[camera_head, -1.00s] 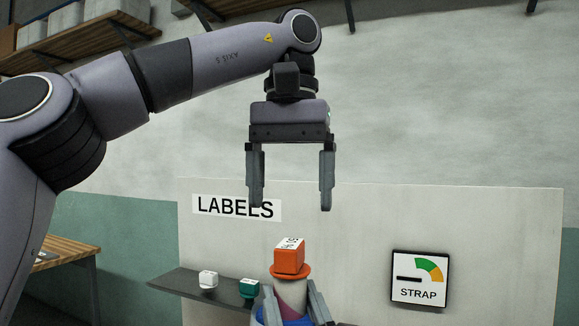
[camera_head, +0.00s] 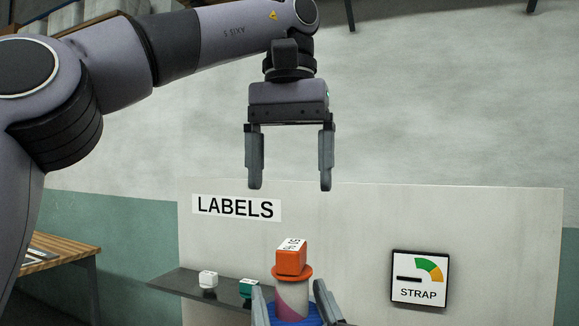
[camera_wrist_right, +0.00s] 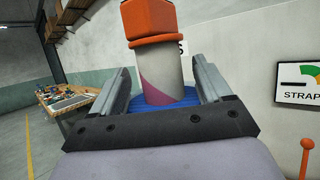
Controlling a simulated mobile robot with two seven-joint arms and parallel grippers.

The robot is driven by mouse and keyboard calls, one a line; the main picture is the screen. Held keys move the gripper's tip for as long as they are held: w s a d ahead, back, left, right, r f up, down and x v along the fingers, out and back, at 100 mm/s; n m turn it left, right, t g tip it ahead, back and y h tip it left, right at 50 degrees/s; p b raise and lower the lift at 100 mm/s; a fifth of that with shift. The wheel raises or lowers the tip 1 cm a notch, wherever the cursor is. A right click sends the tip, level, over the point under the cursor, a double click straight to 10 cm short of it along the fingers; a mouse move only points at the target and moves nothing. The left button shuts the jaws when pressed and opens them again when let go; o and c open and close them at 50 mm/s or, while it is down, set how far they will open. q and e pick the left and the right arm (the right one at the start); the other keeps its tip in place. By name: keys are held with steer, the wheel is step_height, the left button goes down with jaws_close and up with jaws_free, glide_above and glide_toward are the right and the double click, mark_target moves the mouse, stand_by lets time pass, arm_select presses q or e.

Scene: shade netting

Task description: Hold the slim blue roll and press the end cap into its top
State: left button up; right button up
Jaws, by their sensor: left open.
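The roll stands upright at bottom centre, with a cream and purple core tube (camera_head: 292,298) above a blue wound part (camera_head: 307,317). In the right wrist view the tube (camera_wrist_right: 162,82) rises from the blue part (camera_wrist_right: 150,101). The orange end cap (camera_head: 291,260), a flange with a block on it, sits on the tube's top; it also shows in the wrist view (camera_wrist_right: 150,22). My left gripper (camera_head: 290,187) is open and empty, well above the cap. The roll's foot is hidden.
A dark shelf (camera_head: 180,281) at left holds a white cap (camera_head: 208,278) and a green cap (camera_head: 249,287). A pale panel (camera_head: 350,230) with LABELS and STRAP signs stands behind. A wooden table (camera_head: 58,252) is at far left.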

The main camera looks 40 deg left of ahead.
steer(key=v, duration=0.8)
stand_by(0.4)
steer(key=shift+s+d, duration=0.1)
